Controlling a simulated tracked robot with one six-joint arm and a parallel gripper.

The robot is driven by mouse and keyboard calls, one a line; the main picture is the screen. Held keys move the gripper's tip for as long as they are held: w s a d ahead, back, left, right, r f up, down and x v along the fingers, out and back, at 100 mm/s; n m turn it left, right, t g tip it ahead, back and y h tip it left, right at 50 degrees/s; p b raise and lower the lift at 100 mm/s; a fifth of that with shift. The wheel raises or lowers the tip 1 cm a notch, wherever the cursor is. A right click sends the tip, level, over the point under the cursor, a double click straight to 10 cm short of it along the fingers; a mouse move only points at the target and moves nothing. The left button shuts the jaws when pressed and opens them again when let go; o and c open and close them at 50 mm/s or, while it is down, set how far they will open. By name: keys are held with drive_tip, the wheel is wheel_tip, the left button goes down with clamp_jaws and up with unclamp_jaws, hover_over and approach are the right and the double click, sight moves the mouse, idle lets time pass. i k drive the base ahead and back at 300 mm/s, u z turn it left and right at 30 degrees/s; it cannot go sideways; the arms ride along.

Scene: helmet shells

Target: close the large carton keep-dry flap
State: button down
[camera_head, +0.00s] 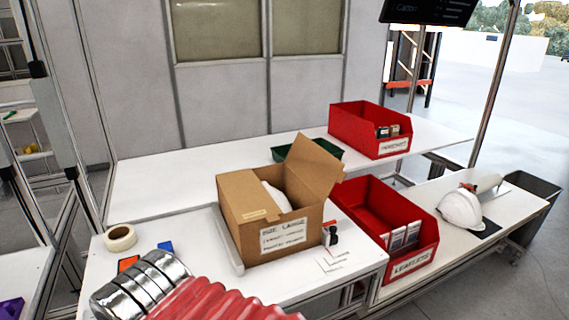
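An open brown cardboard carton (245,240) stands on the white bench, with a printed size label (284,236) on its front; its first line seems to read "SIZE LARGE". One flap (315,162) stands up and tilts outward at the back right of the opening. Brown board (242,190) at the top left bears a small pale label (255,215); I cannot tell whether it is a folded flap, or which flap is marked keep-dry. A white rounded thing (274,195) shows inside. My ribbed silver and red arm shows at the bottom left; my gripper's fingers are not in view.
Red bins stand right of the carton (415,258) and behind it (345,119). A green tray (327,151) is behind the flap. A tape roll (120,238) lies left. A white helmet (460,211) sits far right. A small dark item (332,236) stands beside the carton.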

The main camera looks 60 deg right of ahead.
sight(317, 168)
drive_tip(key=z, duration=0.6)
drive_tip(key=k, duration=0.4)
